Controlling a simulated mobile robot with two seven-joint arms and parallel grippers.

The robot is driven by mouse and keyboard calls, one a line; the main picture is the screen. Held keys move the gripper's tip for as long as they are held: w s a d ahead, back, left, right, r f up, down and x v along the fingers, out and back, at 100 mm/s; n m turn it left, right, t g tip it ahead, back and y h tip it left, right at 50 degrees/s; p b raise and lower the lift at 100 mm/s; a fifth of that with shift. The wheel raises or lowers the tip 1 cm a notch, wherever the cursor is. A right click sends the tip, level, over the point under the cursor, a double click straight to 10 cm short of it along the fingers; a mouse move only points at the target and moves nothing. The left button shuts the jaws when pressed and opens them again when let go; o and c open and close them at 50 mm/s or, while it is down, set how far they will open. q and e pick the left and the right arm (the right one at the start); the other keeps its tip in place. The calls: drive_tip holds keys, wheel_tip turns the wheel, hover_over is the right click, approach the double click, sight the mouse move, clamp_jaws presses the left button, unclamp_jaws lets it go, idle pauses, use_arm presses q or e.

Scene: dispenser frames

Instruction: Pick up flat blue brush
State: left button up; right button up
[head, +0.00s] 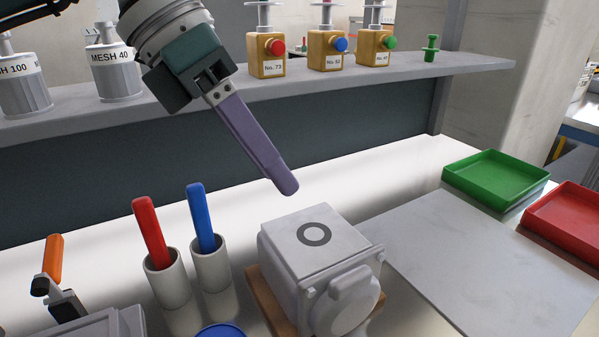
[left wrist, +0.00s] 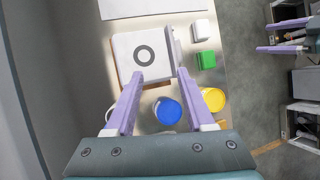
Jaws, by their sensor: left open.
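The flat blue brush (head: 200,217) stands upright, leaning slightly, in a white cup (head: 211,265), with its blue handle up; the part inside the cup is hidden. I cannot make it out in the left wrist view. My left gripper (head: 287,188) is in the air, above and to the right of the brush in the head view, over a white box with a ring mark (head: 315,228). In the left wrist view its two purple fingers (left wrist: 160,73) are apart with nothing held. My right gripper (left wrist: 262,38) shows small at the right edge, its fingers apart.
A red-handled brush (head: 150,230) stands in a second cup left of the blue one. A blue-lidded jar (left wrist: 167,110) is close to the cups. Green (head: 497,177) and red (head: 567,215) trays lie at right. A shelf (head: 380,86) with bottles runs behind.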

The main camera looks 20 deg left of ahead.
sight(200, 212)
use_arm(q)
drive_tip(key=a+y, duration=0.1)
drive_tip(key=a, duration=0.2)
drive_tip(key=a+y, duration=0.2)
drive_tip(key=a, duration=0.2)
drive_tip(key=w+a+y, duration=0.1)
drive_tip(key=a, duration=0.2)
drive_tip(key=shift+a+n+g+y, duration=0.15)
drive_tip(key=shift+n+g+y, duration=0.15)
drive_tip(key=shift+y, duration=0.1)
drive_tip(key=shift+s+a+f, duration=0.1)
drive_tip(key=shift+a+f, duration=0.1)
drive_tip(key=shift+a, duration=0.05)
drive_tip(key=f, duration=0.6)
drive_tip(key=f+p, duration=0.1)
drive_tip(key=f, duration=0.2)
drive_tip(key=shift+d+f, duration=0.15)
drive_tip(key=shift+d, duration=0.15)
drive_tip(key=shift+c, duration=0.4)
clamp_jaws()
